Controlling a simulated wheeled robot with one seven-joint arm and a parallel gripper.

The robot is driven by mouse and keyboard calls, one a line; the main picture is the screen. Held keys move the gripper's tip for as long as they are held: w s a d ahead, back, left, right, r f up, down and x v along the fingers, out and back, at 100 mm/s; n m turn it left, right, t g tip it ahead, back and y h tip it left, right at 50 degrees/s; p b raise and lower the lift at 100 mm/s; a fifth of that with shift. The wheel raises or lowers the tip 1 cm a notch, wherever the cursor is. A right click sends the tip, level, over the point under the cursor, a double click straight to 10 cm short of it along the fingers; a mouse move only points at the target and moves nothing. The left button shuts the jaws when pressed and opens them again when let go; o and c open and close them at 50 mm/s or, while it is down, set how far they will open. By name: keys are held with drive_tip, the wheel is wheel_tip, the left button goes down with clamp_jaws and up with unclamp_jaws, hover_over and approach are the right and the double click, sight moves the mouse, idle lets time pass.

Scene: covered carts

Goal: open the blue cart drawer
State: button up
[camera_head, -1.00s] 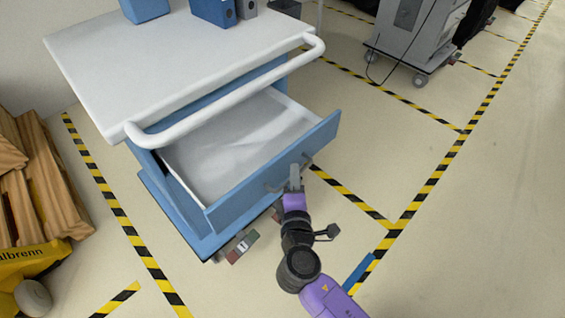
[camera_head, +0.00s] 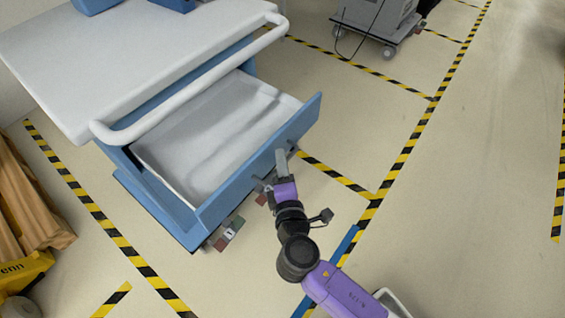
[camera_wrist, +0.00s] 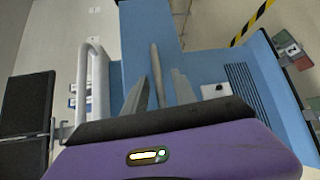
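The blue cart (camera_head: 165,195) has a white top and a white push rail. Its drawer (camera_head: 255,155) is pulled well out, and the pale inside shows empty. The grey bar handle on the drawer front is partly hidden by my gripper in the head view; in the wrist view the handle (camera_wrist: 156,72) runs between the fingers. My gripper (camera_head: 281,160) is at the drawer front. In the wrist view my gripper's fingers (camera_wrist: 158,85) stand apart on either side of the handle, with gaps showing.
A grey wheeled machine (camera_head: 375,20) stands at the back. Wooden pieces (camera_head: 25,205) and a yellow object (camera_head: 25,270) are at the left. Blue binders sit on the cart top. The floor to the right, with yellow-black tape, is clear.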

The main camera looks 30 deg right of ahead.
drive_tip(key=shift+s, duration=0.1)
drive_tip(key=v, duration=0.7)
drive_tip(key=shift+s+a, duration=0.2)
idle(0.3)
